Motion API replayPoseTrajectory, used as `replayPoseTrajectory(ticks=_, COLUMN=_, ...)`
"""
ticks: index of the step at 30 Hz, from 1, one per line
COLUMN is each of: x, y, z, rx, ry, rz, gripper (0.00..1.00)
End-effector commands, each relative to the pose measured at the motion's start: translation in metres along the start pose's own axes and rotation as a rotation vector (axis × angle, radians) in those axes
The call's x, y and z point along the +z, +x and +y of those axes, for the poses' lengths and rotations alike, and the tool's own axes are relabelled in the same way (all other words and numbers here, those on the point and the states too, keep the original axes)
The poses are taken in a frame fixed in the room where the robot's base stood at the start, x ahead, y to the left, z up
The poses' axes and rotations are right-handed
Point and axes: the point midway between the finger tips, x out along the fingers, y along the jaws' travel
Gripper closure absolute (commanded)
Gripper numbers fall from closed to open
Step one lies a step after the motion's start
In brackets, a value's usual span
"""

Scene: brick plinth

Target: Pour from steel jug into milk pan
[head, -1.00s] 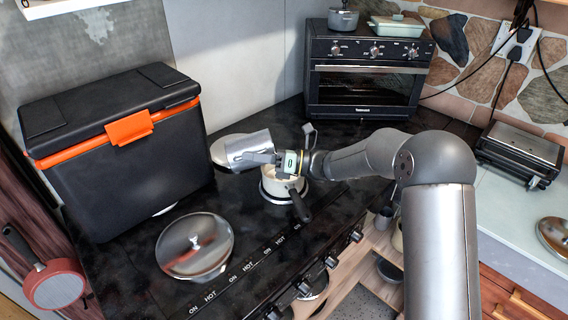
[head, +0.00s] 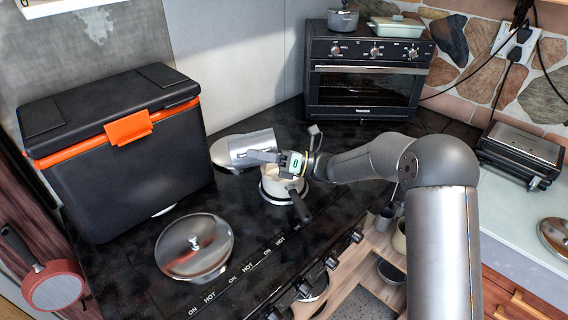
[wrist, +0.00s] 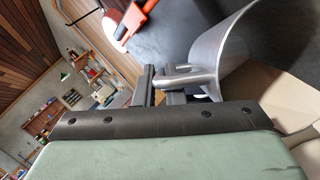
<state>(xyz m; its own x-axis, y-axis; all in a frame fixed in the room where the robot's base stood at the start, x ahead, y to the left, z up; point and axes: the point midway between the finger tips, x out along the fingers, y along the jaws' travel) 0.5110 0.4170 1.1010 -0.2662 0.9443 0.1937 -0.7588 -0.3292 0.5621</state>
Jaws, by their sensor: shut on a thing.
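The steel jug (head: 250,143) is a shiny metal cylinder, lying tilted well over in the air above the stove, a little left of and above the milk pan. My gripper (head: 264,156) is shut on its handle; in the wrist view the jug (wrist: 232,55) shows its curved wall, with the handle (wrist: 190,78) between my fingers (wrist: 172,88). The milk pan (head: 270,187) is a small cream pan with a dark handle (head: 300,206), standing on the stove partly below my gripper. My gripper hides part of its top. No stream of liquid is visible.
A black cool box (head: 125,165) with an orange latch stands at the left. A steel lid (head: 193,262) lies in front of it. A black oven (head: 365,85) stands at the back.

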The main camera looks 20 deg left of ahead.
Motion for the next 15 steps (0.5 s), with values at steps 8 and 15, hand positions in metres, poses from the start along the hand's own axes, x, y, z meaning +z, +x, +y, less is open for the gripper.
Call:
replayPoseTrajectory(ticks=8, x=0.0022, y=-0.0009, z=0.0007, rx=0.011, ry=0.003, rz=-0.018, gripper=1.00)
replayPoseTrajectory(ticks=15, x=0.0038, y=-0.0027, z=0.0011, rx=0.022, ry=0.007, rz=-0.035, gripper=1.00)
